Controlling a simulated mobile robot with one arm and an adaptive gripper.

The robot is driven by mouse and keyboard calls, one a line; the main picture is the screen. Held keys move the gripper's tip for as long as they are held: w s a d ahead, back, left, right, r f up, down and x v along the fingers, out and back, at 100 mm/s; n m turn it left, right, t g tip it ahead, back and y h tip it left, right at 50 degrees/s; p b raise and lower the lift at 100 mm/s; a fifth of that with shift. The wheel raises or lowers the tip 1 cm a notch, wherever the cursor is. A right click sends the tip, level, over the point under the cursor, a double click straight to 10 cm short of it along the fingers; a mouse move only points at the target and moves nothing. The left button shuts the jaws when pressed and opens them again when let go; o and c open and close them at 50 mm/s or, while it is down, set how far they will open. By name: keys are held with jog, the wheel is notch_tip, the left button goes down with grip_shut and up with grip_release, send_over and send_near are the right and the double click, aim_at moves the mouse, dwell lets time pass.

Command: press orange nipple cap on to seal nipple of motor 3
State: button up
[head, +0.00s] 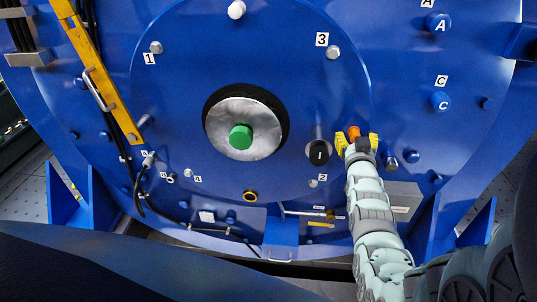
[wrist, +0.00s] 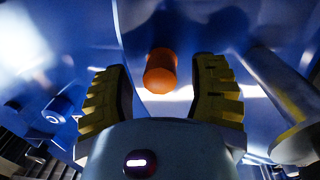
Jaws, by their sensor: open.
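The orange nipple cap (head: 354,132) stands out from the blue motor face, right of a black knob (head: 319,153). My gripper (head: 356,139) is open just below it, its yellow fingers on either side. In the wrist view the orange cap (wrist: 160,72) sits between and just beyond the open fingertips of my gripper (wrist: 160,88), with a visible gap on each side. The cap hides whatever is behind it, so I cannot tell how far it is seated on a nipple. A label "3" (head: 322,39) is higher on the face, beside a silver stud (head: 334,52).
A metal cylinder (head: 391,163) projects right of my gripper; a similar rod (wrist: 275,95) shows at right in the wrist view. A green-centred shaft end (head: 240,137) is at the middle. A yellow bar (head: 98,70) crosses the upper left.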

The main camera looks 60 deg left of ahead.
jog(key=v, duration=1.1)
jog(key=shift+s+d, duration=0.3)
